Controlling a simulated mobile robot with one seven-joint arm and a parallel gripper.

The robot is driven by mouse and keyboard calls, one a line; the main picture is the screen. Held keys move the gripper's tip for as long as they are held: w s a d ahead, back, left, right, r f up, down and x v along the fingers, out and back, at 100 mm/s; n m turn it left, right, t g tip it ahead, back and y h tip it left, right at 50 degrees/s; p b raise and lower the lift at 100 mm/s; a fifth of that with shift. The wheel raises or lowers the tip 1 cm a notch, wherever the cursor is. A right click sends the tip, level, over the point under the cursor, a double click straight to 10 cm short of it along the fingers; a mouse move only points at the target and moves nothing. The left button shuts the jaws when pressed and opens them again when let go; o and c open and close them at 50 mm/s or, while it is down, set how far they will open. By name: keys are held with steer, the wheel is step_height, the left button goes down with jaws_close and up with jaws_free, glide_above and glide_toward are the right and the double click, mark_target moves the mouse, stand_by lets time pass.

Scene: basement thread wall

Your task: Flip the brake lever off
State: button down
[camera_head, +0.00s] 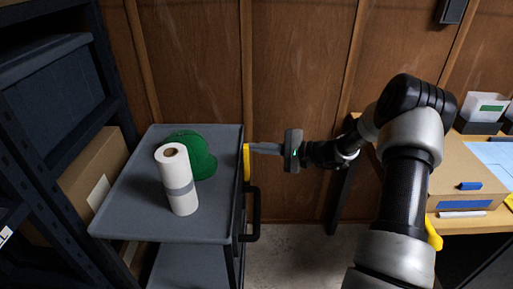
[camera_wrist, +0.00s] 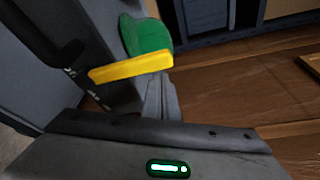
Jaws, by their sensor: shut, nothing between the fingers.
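The brake lever is a yellow bar (camera_head: 246,162) on the right side of the grey cart (camera_head: 140,222), near its far right corner. In the wrist view the yellow lever (camera_wrist: 131,68) lies across the picture, just beyond my fingertips. My gripper (camera_head: 252,148) reaches in from the right with its fingers pointing left at the lever. In the wrist view my gripper (camera_wrist: 160,80) is shut with nothing held, its tips at or very near the right end of the lever. I cannot tell whether they touch it.
A paper towel roll (camera_head: 178,180) and a green cap (camera_head: 200,152) sit on the cart top. The cart's black handle (camera_head: 252,215) is below the lever. A dark shelf (camera_head: 50,80) stands left, and a workbench (camera_head: 462,185) with boxes stands right. Wood panelling is behind.

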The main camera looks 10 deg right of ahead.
steer(key=p+v, duration=0.2)
steer(key=v, duration=1)
steer(key=shift+r, duration=0.1)
